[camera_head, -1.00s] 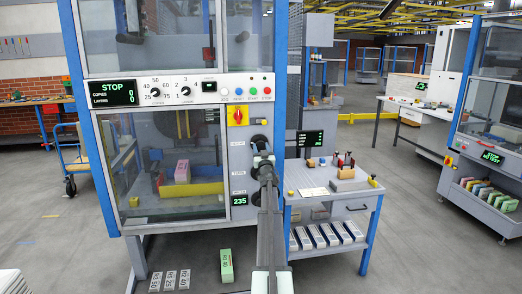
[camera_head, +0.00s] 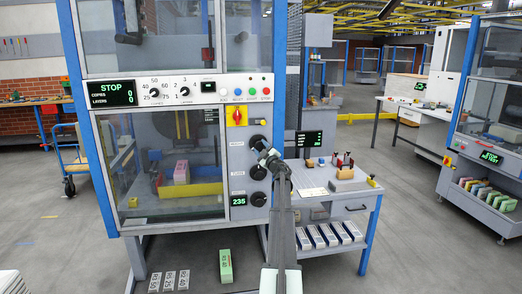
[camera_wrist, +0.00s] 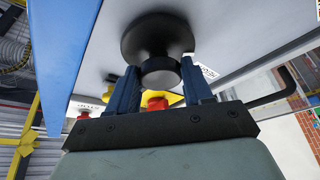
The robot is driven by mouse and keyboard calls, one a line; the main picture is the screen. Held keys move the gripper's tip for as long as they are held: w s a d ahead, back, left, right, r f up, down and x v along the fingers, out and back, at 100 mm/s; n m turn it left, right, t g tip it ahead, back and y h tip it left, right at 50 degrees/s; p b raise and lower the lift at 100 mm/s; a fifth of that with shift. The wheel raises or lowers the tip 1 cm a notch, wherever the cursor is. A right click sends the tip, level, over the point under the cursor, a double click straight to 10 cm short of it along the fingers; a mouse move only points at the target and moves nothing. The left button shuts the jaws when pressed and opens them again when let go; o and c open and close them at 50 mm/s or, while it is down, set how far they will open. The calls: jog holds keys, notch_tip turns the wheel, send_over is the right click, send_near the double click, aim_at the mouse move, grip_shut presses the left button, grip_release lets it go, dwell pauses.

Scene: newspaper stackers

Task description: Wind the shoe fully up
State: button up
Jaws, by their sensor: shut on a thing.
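The machine's front panel (camera_head: 238,152) carries three black knobs in a column. My gripper (camera_head: 266,152) is at the top knob (camera_head: 257,141), its arm reaching up from below right. In the wrist view, my gripper (camera_wrist: 160,72) has its blue fingers on both sides of a black knob (camera_wrist: 158,34) with a wide round base, and is shut on it. The middle knob (camera_head: 258,172) and the bottom knob (camera_head: 258,199) are free. A green display (camera_head: 239,200) reads 235. Behind the window are a yellow bar (camera_head: 190,189) and a pink block (camera_head: 181,172); which part is the shoe, I cannot tell.
A red and yellow switch (camera_head: 237,116) sits just above the knobs. The upper display (camera_head: 109,93) reads STOP with zeros. A small bench (camera_head: 312,178) with tools stands close on the right. A green block (camera_head: 226,266) stands on the floor below.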

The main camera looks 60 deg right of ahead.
jog(key=n, duration=0.2)
jog(key=n+y, duration=0.1)
jog(key=n, duration=0.1)
jog(key=n+g+y, duration=0.1)
jog(key=n, duration=0.1)
jog(key=shift+d+r, duration=0.1)
jog(key=shift+r, duration=0.15)
jog(key=shift+r+n+g+y, duration=0.1)
jog(key=shift+n+g+y, duration=0.25)
jog(key=shift+n, duration=0.85)
jog(key=shift+r+n+g+y, duration=0.15)
jog(key=shift+n+g, duration=0.3)
jog(key=shift+n, duration=0.75)
jog(key=shift+f, duration=0.1)
jog(key=o, duration=1)
